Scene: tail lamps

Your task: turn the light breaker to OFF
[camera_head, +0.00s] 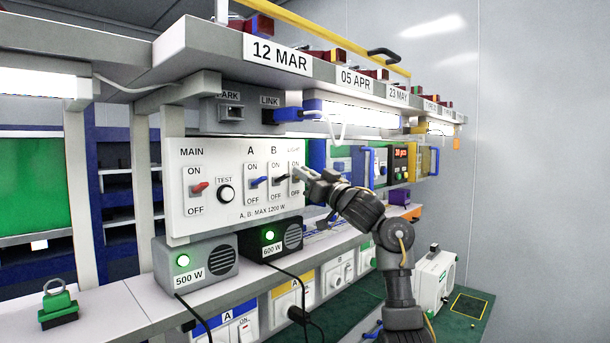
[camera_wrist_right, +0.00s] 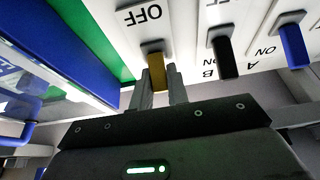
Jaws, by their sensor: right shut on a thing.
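The white breaker panel (camera_head: 235,190) fills the middle of the head view, with switches marked MAIN, A, B and LIGHT. My right gripper (camera_head: 302,174) is at the LIGHT switch at the panel's right edge and hides most of it. In the right wrist view, which is upside down, the yellow-brown light breaker lever (camera_wrist_right: 155,62) sits between the two fingers of my right gripper (camera_wrist_right: 160,78), which are shut on it. The lever's tip points away from its OFF label (camera_wrist_right: 141,15). My left gripper is not in view.
Beside it are the black B lever (camera_head: 281,178), blue A lever (camera_head: 259,182), red MAIN lever (camera_head: 200,188) and TEST button (camera_head: 226,194). Two boxes, 500 W (camera_head: 200,268) and 600 W (camera_head: 272,240), with green lights stand below. A lit lamp (camera_head: 352,114) hangs under the shelf.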

